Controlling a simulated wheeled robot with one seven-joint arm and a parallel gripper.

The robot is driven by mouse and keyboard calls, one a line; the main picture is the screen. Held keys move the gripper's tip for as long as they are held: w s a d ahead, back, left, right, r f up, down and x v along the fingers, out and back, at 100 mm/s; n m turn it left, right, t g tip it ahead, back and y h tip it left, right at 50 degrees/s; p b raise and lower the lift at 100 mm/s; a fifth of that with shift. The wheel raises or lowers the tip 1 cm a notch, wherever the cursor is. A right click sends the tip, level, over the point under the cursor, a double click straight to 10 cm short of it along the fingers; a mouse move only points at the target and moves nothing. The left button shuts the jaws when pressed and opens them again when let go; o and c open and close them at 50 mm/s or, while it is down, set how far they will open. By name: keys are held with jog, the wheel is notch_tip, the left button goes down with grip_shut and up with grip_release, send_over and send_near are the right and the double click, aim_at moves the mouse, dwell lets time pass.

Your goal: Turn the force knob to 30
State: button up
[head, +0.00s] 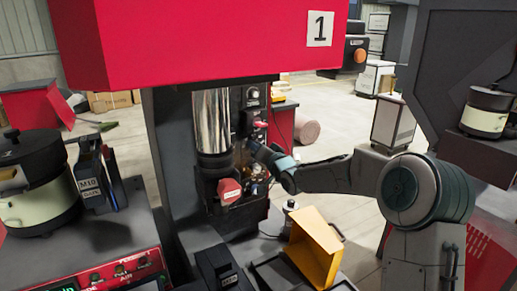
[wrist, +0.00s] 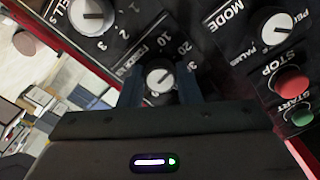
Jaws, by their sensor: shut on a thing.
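The force knob (wrist: 160,79) is a small round knob with a white face and a pointer line. It sits on the dark panel among the printed numbers 10, 20 and 30. My gripper (wrist: 160,88) is shut on it, with one finger on each side. The pointer line looks slanted toward the side of the 20 and 30 marks; its exact reading is too small to tell. In the head view my gripper (head: 256,150) reaches from the right to the machine's control panel (head: 252,118), and the knob is hidden there.
Near the knob are a larger numbered knob (wrist: 93,17), the mode knob (wrist: 279,30), a red stop button (wrist: 292,83) and a green start button (wrist: 302,117). A red press housing (head: 200,40) overhangs the panel. A yellow chute (head: 314,245) stands below my arm.

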jog(key=shift+r+m+b, duration=0.1)
jog(key=shift+m+b, duration=0.5)
jog(key=shift+m, duration=4.5)
jog(key=o, duration=1)
jog(key=shift+c, duration=0.2)
jog(key=shift+d, duration=0.1)
jog(key=b+v, duration=0.2)
jog(key=v, duration=1.1)
jog(key=shift+s+d, duration=0.2)
jog(key=shift+s, duration=0.1)
